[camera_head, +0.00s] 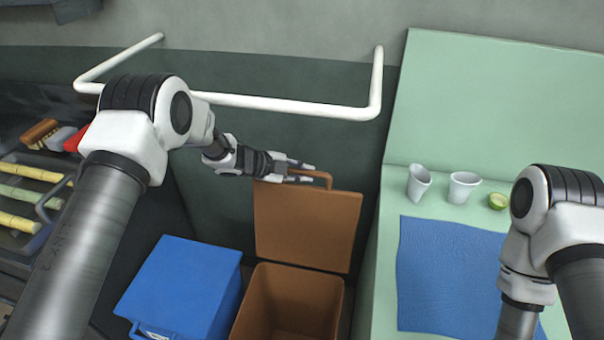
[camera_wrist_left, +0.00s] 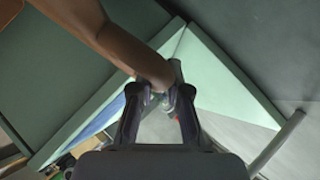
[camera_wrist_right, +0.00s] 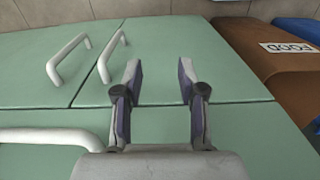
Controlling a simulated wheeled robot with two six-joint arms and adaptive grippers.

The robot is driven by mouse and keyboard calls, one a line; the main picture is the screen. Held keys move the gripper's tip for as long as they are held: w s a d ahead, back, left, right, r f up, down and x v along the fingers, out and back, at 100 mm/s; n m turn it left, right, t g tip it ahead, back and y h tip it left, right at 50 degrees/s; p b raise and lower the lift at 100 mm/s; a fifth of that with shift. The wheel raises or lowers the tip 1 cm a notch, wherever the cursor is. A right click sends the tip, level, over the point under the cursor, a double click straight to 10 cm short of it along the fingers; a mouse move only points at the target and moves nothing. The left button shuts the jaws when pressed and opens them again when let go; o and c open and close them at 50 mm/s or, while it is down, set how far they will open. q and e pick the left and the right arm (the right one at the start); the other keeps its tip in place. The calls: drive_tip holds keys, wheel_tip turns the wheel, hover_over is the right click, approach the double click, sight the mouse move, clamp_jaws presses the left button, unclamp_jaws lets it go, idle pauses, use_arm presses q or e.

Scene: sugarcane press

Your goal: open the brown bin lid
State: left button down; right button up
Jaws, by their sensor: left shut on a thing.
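The brown bin (camera_head: 335,292) stands open, and I see down into its hollow inside. Its brown lid (camera_head: 306,228) is raised at the back of the bin, close to upright. My left gripper (camera_head: 301,173) is shut on the handle at the lid's upper edge; the brown handle (camera_wrist_left: 142,62) runs between its fingers in the left wrist view. My right gripper (camera_wrist_right: 158,82) is open and empty in front of green cabinet doors. In the head view its fingers are out of sight. The bin's front (camera_wrist_right: 265,55) with a FOOD label shows in the right wrist view.
A closed blue bin (camera_head: 185,285) stands left of the brown bin. The green counter (camera_head: 385,270) on the right holds a blue mat (camera_head: 450,265), two white cups (camera_head: 418,183) and a lime half (camera_head: 498,201). A white rail (camera_head: 290,104) runs above the lid.

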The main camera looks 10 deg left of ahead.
use_arm(q)
drive_tip(key=shift+w, duration=0.3)
drive_tip(key=c, duration=1.1)
unclamp_jaws()
drive_tip(key=shift+c, duration=0.2)
drive_tip(key=shift+d, duration=0.1)
drive_tip(key=shift+s, duration=0.1)
drive_tip(key=v, duration=1.2)
